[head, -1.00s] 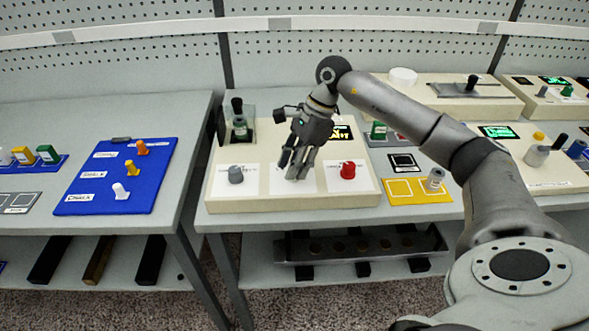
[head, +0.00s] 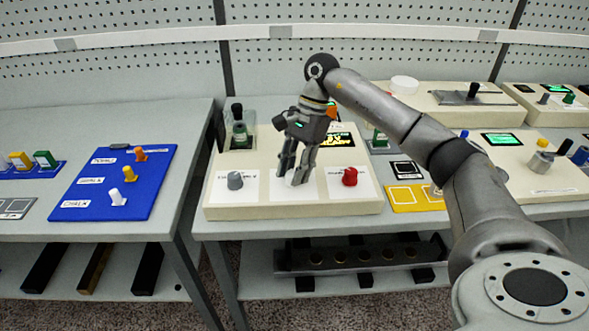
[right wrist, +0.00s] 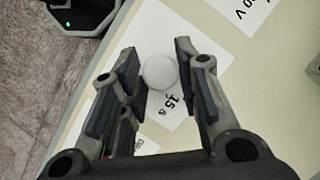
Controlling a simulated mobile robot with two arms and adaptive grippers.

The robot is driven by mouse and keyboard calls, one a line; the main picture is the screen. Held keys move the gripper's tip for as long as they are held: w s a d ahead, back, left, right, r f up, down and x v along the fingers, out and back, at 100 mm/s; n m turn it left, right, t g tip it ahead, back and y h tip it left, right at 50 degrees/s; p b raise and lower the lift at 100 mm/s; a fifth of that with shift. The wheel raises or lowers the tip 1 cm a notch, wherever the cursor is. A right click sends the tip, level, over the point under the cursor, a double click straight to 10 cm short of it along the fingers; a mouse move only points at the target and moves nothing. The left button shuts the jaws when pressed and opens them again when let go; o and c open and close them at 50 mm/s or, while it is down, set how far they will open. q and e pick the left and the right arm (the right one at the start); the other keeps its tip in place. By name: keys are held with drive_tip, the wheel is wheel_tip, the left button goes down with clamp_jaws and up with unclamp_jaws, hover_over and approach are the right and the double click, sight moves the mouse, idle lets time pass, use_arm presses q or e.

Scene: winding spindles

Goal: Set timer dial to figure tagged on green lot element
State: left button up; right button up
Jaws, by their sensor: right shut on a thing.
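My right gripper (head: 292,180) is over the middle white card of the cream control panel (head: 330,207), between a grey knob (head: 235,180) and a red knob (head: 349,177). The fingers largely hide the dial in the head view. A green block (head: 45,159) with a white label stands at the far left; its label is too small to read. My left gripper is out of view.
A blue board (head: 90,205) with white, yellow and orange pegs lies on the left table. A lit display (head: 338,138) is behind my gripper. A yellow mat (head: 402,204) is right of the panel. More panels stand further right.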

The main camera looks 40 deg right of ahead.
drive_tip(key=o, duration=1)
drive_tip(key=shift+c, duration=0.2)
drive_tip(key=shift+r, duration=0.15)
drive_tip(key=v, duration=1.1)
drive_tip(key=shift+d+r, duration=0.3)
drive_tip(key=shift+r, duration=0.05)
drive_tip(key=shift+w, duration=0.15)
